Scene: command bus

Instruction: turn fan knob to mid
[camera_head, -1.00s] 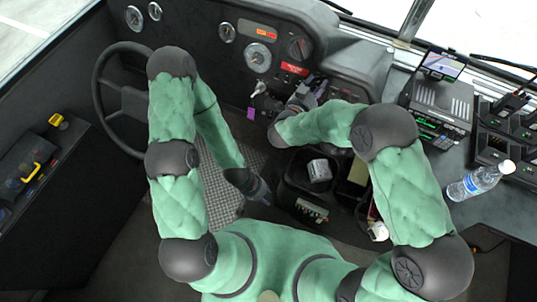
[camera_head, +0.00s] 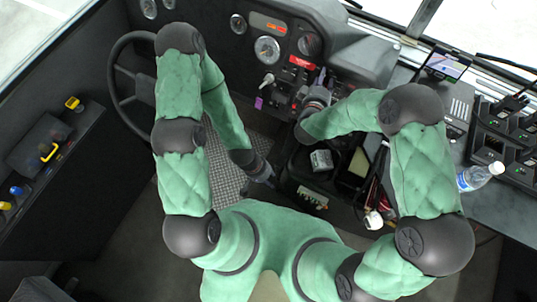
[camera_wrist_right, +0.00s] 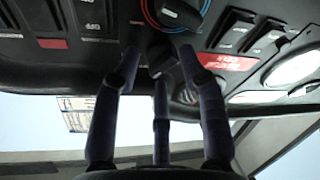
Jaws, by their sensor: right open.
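The dashboard panel carries a dark knob (camera_wrist_right: 162,62), seen in the right wrist view between and beyond my right fingertips. Nearer the top edge is a larger round knob (camera_wrist_right: 178,12) with a blue and red arc around it. I cannot read which one is the fan knob. My right gripper (camera_wrist_right: 158,62) is open and empty, its fingers pointing at the panel; contact with the knob cannot be told. In the head view my right gripper (camera_head: 322,80) is at the panel, partly hiding it. My left gripper (camera_head: 262,172) hangs low, its fingers unclear.
Rocker switches (camera_wrist_right: 92,16) and a red label (camera_wrist_right: 228,62) flank the knobs. A key with a purple tag (camera_head: 259,102) hangs left of my right gripper. The steering wheel (camera_head: 118,80) is at left. A water bottle (camera_head: 480,176) and radios (camera_head: 500,130) are at right.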

